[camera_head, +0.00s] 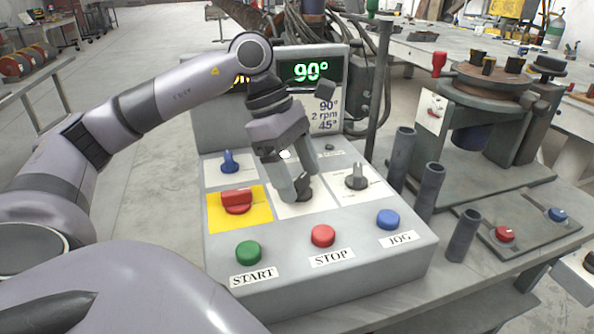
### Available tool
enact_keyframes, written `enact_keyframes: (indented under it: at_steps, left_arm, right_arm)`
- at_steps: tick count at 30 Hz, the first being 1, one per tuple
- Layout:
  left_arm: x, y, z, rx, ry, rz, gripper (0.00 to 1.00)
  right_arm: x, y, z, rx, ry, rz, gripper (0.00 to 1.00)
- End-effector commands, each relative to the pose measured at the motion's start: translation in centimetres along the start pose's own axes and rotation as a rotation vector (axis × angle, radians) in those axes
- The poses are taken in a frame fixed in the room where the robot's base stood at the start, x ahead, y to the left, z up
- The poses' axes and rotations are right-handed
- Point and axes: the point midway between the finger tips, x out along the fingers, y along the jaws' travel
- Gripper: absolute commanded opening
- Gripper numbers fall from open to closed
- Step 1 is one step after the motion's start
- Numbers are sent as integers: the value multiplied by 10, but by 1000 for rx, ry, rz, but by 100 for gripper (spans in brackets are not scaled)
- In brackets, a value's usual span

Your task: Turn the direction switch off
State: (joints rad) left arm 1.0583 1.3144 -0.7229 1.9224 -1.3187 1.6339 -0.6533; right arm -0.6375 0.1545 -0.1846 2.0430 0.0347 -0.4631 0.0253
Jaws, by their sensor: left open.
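A grey control box stands ahead of me with a sloped switch panel (218,278). My left gripper (302,184) is open over the middle of this panel, with its fingers pointing down at a white plate (292,209). The fingers hide most of that plate, and I cannot clearly tell a switch there from the fingertips. A grey rotary switch (356,178) sits on the white plate to the right. A blue knob (229,161) and a red switch (237,201) on a yellow plate are to the left. I cannot read which one is labelled direction. My right gripper is out of view.
Green START (249,252), red STOP (323,236) and blue JOG (388,219) buttons line the panel's front. A display (310,71) reading 90° stands behind. Upright dark tubes (431,192) and the positioner table (490,78) are to the right.

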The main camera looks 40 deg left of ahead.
Motion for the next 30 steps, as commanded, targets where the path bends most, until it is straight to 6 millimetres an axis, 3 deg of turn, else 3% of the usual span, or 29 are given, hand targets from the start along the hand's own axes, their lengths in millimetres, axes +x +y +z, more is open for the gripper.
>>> enact_keyframes:
  at_steps: [1, 6, 17, 30]
  left_arm:
    - [0, 0, 0, 0, 0, 0, 74]
    - [0, 0, 0, 1, 0, -1, 21]
    - [0, -1, 0, -41, 0, 17, 21]
    - [0, -3, 0, -333, 1, 139, 21]
  right_arm:
    - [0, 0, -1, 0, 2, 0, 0]
    - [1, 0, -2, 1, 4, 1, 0]
    - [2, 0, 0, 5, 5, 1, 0]
    - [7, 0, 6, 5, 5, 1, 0]
